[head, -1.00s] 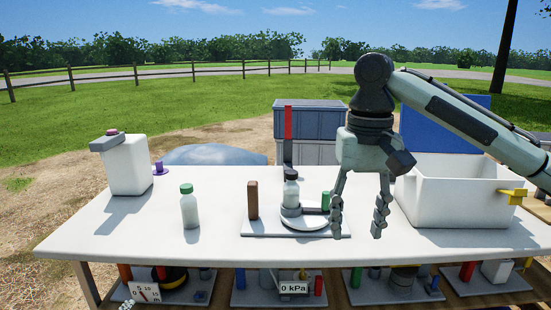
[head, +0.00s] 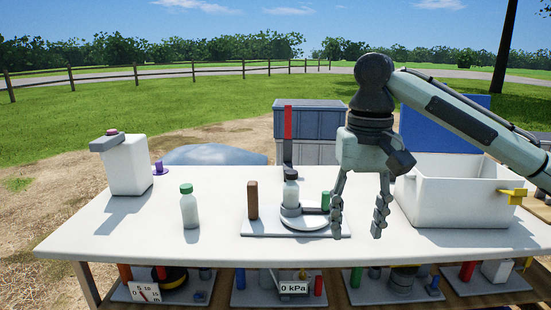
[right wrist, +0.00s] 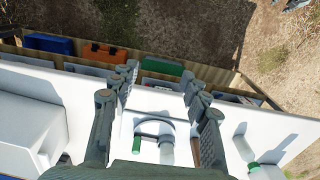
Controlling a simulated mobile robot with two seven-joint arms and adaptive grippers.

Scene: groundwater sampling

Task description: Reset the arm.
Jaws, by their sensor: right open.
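My right gripper (head: 360,208) hangs open and empty above the white table (head: 120,235), its fingers pointing down. My left gripper is not in view.
A green-capped bottle (head: 189,210) stands on the table's left half. A brown post (head: 253,200) stands on the plate. An open white cooler (head: 455,200) with a blue lid is at right. Several instruments sit on a lower shelf.

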